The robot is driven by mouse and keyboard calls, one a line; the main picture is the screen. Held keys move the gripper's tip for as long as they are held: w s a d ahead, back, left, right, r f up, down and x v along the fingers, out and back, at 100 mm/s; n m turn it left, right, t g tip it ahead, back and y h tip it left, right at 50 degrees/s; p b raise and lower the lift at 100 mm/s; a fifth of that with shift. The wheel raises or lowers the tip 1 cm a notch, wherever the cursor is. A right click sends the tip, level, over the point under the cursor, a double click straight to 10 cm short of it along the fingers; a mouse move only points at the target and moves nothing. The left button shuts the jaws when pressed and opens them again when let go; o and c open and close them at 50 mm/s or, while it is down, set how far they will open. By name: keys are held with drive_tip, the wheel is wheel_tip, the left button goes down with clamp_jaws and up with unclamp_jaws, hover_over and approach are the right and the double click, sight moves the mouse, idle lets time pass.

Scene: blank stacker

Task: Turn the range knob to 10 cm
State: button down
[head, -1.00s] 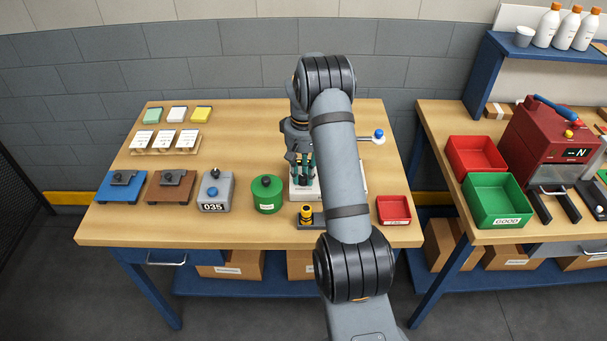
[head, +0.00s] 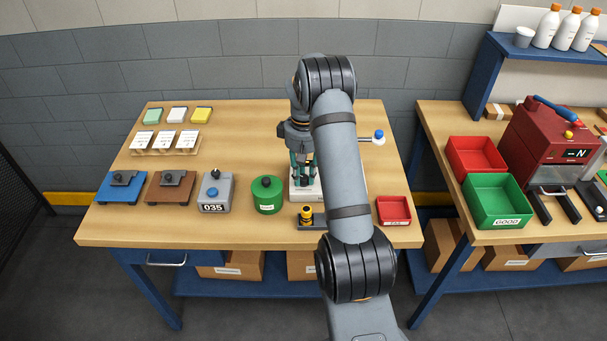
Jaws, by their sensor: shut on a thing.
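My gripper (head: 303,182) points straight down over the left part of a white instrument (head: 308,194) on the middle table. Its fingers are closed low at the instrument's top face, around the range knob. The knob itself is hidden by the fingers, so its pointer and scale cannot be read. My forearm covers most of the instrument's right part. A lever with a blue ball (head: 379,135) sticks out behind it to the right.
A green lidded pot (head: 267,195) stands close left of the instrument, and a grey counter box (head: 213,194) reading 035 beyond it. A yellow-and-black part (head: 306,212) sits in front. A small red tray (head: 394,210) is at right. The table's back left holds cards.

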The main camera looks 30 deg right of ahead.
sight(304, 177)
drive_tip(key=shift+s, duration=0.1)
drive_tip(key=c, duration=1.4)
unclamp_jaws()
drive_tip(key=shift+c, duration=0.2)
wheel_tip(304, 177, up, 12)
wheel_tip(304, 177, down, 12)
drive_tip(key=shift+r, duration=0.1)
